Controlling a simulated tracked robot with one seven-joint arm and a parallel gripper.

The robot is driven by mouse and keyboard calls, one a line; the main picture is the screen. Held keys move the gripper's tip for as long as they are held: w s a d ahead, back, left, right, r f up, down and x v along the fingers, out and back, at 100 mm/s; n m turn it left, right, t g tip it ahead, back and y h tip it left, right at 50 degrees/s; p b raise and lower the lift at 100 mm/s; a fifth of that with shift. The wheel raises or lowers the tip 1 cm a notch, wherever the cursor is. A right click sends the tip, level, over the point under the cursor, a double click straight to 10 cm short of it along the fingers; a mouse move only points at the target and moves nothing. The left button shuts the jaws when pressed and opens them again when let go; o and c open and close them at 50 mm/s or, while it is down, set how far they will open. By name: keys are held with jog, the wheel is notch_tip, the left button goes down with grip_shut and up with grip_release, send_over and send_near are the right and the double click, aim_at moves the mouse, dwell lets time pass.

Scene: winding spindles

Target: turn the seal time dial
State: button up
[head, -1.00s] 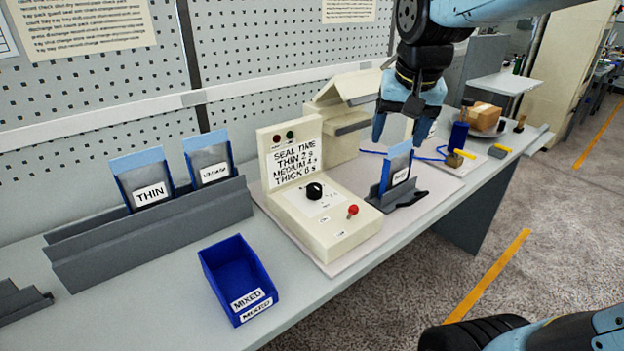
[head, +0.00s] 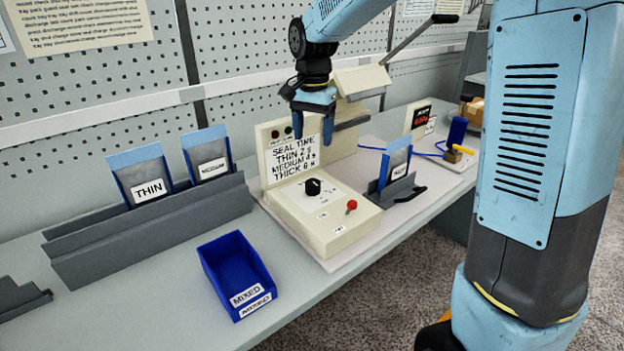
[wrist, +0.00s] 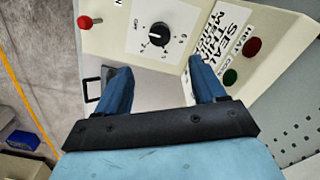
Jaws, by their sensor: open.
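The seal time dial (head: 313,187) is a round black knob on the cream control box (head: 345,239). In the wrist view the dial (wrist: 159,34) has a white pointer mark and printed numbers around it. My gripper (head: 312,139) is open and empty, pointing down in front of the upright panel, above and behind the dial. In the wrist view my gripper's two blue fingers (wrist: 165,78) are apart, with the dial beyond their tips and not touched. The panel (head: 296,158) reads seal time, thin 2 s, medium 4 s, thick 6 s, the end partly blurred.
A red-knobbed lever (head: 351,206) stands on the box, right of the dial. A blue MIXED bin (head: 235,268) is in front left. A grey rack (head: 150,232) holds THIN and MEDIUM pouches. Another pouch (head: 396,162) stands in a holder at right.

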aim_at(313, 182)
notch_tip(313, 182, down, 14)
jog(key=shift+r, duration=0.25)
dwell(0.3)
jog(key=shift+c, duration=0.4)
jog(key=c, duration=1)
